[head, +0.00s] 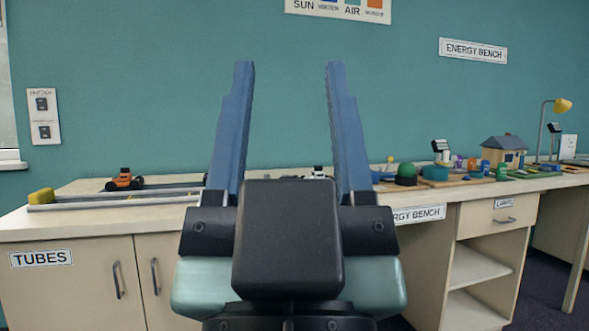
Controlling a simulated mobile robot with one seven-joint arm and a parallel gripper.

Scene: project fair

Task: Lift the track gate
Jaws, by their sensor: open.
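My gripper (289,68) is open and empty, with its two blue fingers pointing up in the middle of the head view. The grey track (115,200) lies along the counter at the left, and its right part goes behind my gripper. A yellow block (41,196) sits at the track's left end. An orange and black toy car (124,180) stands at the track's far side. I cannot make out which part is the track gate; it may be hidden behind my gripper. A small white and black thing (319,172) shows between the fingers.
The pale counter (70,217) runs across the view, with cabinets below. To the right are a green ball (407,170), a model house (504,150) and a yellow lamp (562,105). The teal wall is behind. The counter's front left is clear.

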